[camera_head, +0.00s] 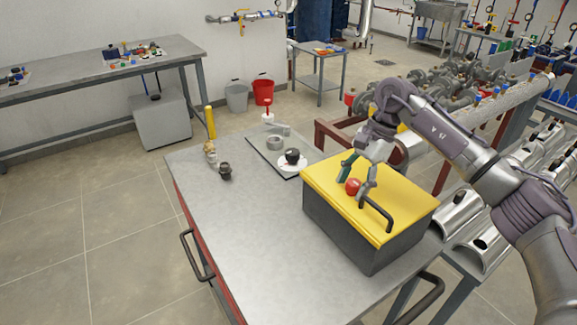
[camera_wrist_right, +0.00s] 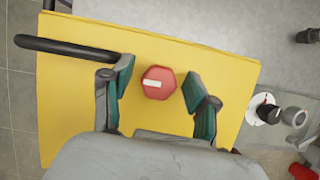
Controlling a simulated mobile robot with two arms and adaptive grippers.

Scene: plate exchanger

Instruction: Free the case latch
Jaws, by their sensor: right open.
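The case (camera_head: 365,231) is a dark box with a yellow lid (camera_head: 322,179) and a black bar handle (camera_head: 378,213), standing on the grey metal table. A red knob (camera_head: 353,186) on the lid looks like the latch. In the wrist view the knob (camera_wrist_right: 159,82) is red, many-sided, with a white bar mark. My right gripper (camera_head: 355,187) reaches down to the lid with its fingers apart, one on each side of the knob. In the wrist view the right gripper (camera_wrist_right: 157,80) shows gaps between both green-padded fingers and the knob. My left gripper is out of view.
A grey tray (camera_head: 262,142) behind the case holds a pale ring (camera_head: 274,142) and a white dish (camera_head: 292,165) with a dark part. Small fittings (camera_head: 225,171) stand left of it. The table's (camera_head: 240,245) left and front areas are clear. Pipework stands behind.

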